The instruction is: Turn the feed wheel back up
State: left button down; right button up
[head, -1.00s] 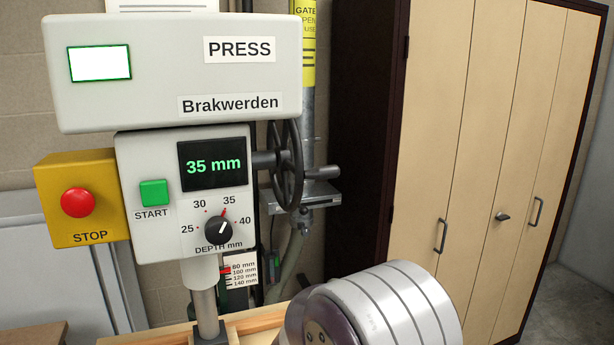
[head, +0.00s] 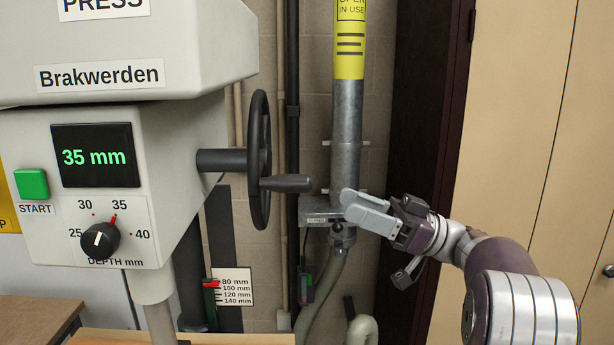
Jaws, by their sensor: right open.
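The feed wheel (head: 259,160) is a black handwheel, seen nearly edge-on, on a dark shaft (head: 221,160) at the right side of the press head. Its crank handle (head: 287,183) sticks out to the right, a little below hub height. My right gripper (head: 362,212) is open and empty, to the right of the wheel and slightly lower than the handle. Its fingers point left, and a clear gap shows between them and the handle. The display (head: 94,156) reads 35 mm. A red pointer (head: 211,283) sits by the depth scale (head: 233,288), near its upper marks. My left gripper is out of view.
A metal pipe (head: 347,130) with a yellow label and a gate bracket (head: 318,212) stands behind my right gripper. A hose (head: 322,285) hangs below it. The cabinet (head: 505,120) is at the right. Open space lies between wheel and gripper.

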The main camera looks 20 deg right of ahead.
aim_at(285, 179)
jog(key=p+x, duration=0.4)
jog(key=x, duration=0.8)
jog(key=shift+w+a+r, duration=0.1)
jog(key=shift+w+a, duration=0.05)
jog(key=shift+a, duration=0.1)
jog(key=shift+d, duration=0.3)
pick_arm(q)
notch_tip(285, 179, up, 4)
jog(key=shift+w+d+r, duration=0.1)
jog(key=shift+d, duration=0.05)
pick_arm(e)
jog(key=shift+a, duration=0.1)
grip_shut()
